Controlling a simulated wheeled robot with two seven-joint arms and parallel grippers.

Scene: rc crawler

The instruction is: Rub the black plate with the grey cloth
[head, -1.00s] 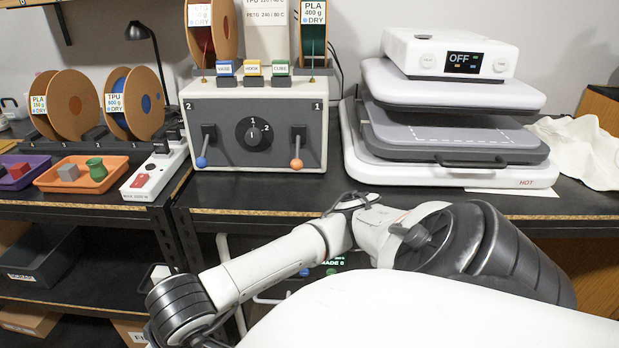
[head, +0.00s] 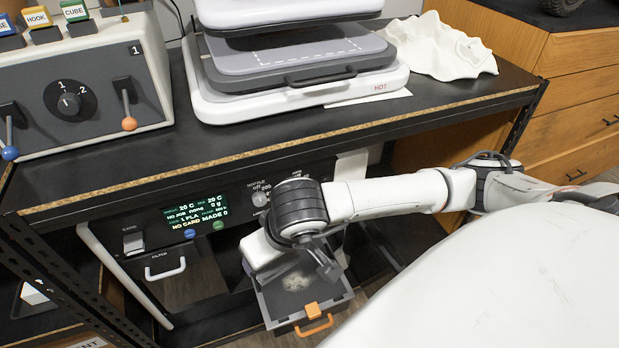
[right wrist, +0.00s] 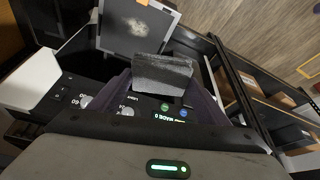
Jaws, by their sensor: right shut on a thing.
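The black plate (head: 277,296) sits pulled out low at the front of the machine under the bench, with a pale smudge on its surface and an orange handle at its front. The plate also shows in the right wrist view (right wrist: 114,38), at the top. My right gripper (head: 322,260) is over the plate in the head view. In the right wrist view the gripper (right wrist: 162,82) is shut on the grey cloth (right wrist: 160,70), which looks like a folded block. I cannot tell whether the cloth touches the plate. My left gripper is not in view.
The machine's panel (head: 195,212) lies left of my right gripper. The bench edge (head: 240,155) runs above it. A heat press (head: 290,80) and a white crumpled cloth (head: 445,45) stand on the bench. Wooden drawers (head: 575,90) are at the right.

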